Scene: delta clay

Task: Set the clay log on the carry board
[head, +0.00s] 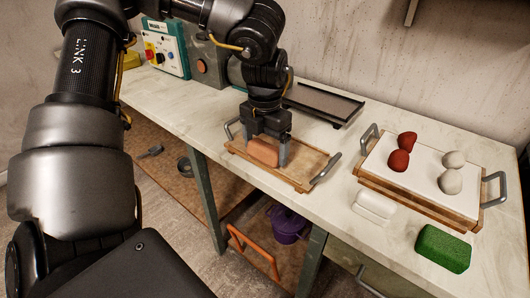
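The clay log (263,152), a short orange-brown block with rounded edges, is at the left part of a wooden carry board (307,181) with a grey handle at each end. My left gripper (266,147) points down over the board, with one finger at each side of the log and no clear gap, so it looks shut on it. The log is on or just above the board; contact underneath is hard to tell. My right gripper is out of view.
A second handled wooden tray (462,225) with a white top holds two red and two pale lumps. A white block (374,206) and a green sponge-like block (443,248) lie in front. A dark flat tray (325,103) and a teal control box (166,48) stand behind.

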